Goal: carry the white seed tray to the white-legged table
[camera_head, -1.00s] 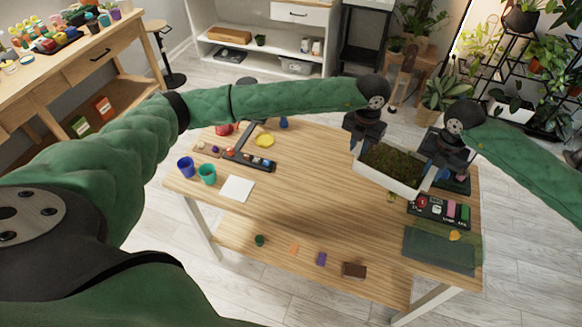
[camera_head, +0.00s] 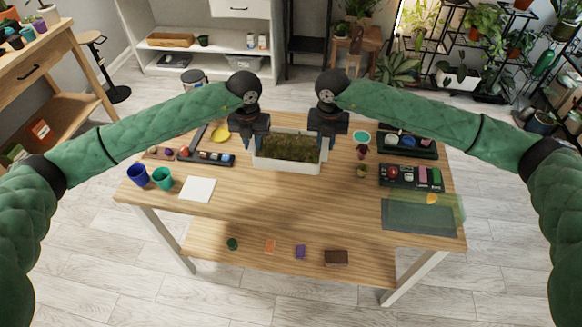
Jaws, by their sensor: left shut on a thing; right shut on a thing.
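The white seed tray (camera_head: 289,166), filled with dark soil and green growth, is at the back middle of the white-legged table (camera_head: 290,205) and looks level. My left gripper (camera_head: 252,142) is shut on the tray's left end. My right gripper (camera_head: 326,142) is shut on its right end. I cannot tell whether the tray's underside touches the tabletop or is just above it. The table has a wooden top, white legs and a lower shelf.
Left of the tray are a black tray of small items (camera_head: 213,157), a yellow dish (camera_head: 221,135), blue (camera_head: 138,175) and teal cups, and white paper (camera_head: 197,189). Right are a small potted plant (camera_head: 362,170), black trays (camera_head: 411,176) and a dark mat (camera_head: 418,219). The tabletop's front middle is clear.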

